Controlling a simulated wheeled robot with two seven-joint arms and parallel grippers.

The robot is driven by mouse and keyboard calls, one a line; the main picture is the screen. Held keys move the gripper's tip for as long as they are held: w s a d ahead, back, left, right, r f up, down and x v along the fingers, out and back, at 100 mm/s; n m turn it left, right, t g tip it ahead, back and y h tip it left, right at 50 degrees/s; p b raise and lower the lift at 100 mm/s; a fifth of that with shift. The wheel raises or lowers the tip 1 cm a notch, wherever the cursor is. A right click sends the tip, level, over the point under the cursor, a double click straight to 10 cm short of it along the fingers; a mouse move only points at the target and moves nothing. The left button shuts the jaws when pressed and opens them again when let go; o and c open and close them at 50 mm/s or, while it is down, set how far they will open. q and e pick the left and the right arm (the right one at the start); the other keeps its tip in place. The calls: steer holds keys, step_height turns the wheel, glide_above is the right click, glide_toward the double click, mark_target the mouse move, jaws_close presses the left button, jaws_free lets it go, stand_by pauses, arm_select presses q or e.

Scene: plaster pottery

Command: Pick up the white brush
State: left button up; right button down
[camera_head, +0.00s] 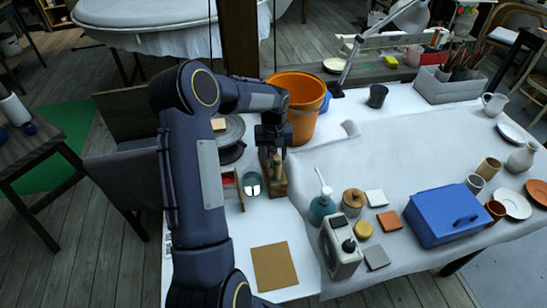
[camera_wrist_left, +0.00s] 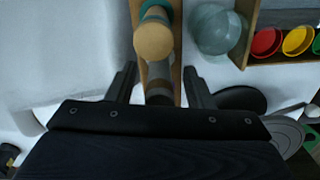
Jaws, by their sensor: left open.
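I cannot make out a white brush for certain in either view. My left gripper (camera_head: 273,152) is open above a narrow wooden stand (camera_head: 279,188) on the white table. In the left wrist view the open fingers (camera_wrist_left: 160,78) lie on either side of the stand, with a round tan-topped piece (camera_wrist_left: 153,40) standing just ahead of them. A teal rim shows behind that piece. Nothing is seen held between the fingers. My right gripper is not in view.
A glass jar (camera_head: 252,183) stands beside the stand. An orange bucket (camera_head: 303,97) is behind the gripper. The middle cloth area is mostly clear.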

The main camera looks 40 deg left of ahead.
arm_select(q)
jaws_close()
stand_by(0.3)
steer(key=shift+r, duration=0.1)
